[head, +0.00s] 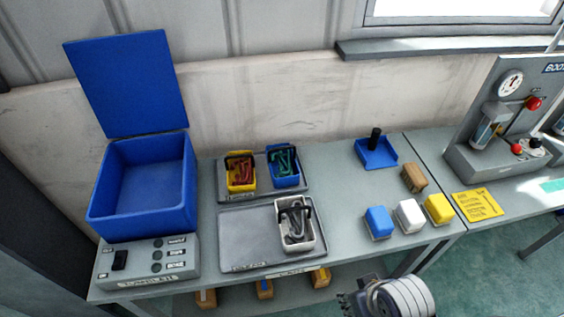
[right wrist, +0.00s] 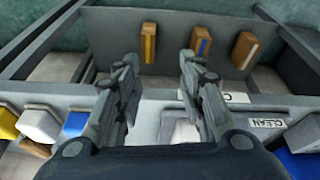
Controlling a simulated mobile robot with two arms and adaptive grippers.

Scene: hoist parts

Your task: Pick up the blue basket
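The blue basket (head: 283,168) stands upright on the rear grey tray, right of a yellow basket (head: 240,174) with red parts. It holds green parts, and a dark handle shows at its top. I cannot make it out in the right wrist view. My right gripper (right wrist: 158,72) is open, its two fingers apart with nothing held between them. In the head view my right arm shows at the bottom edge, in front of the bench and well short of the basket. My left gripper is in neither view.
A white basket (head: 294,226) with grey parts stands on the front tray (head: 244,240), before the blue basket. A lidded blue box (head: 143,188) is at left.

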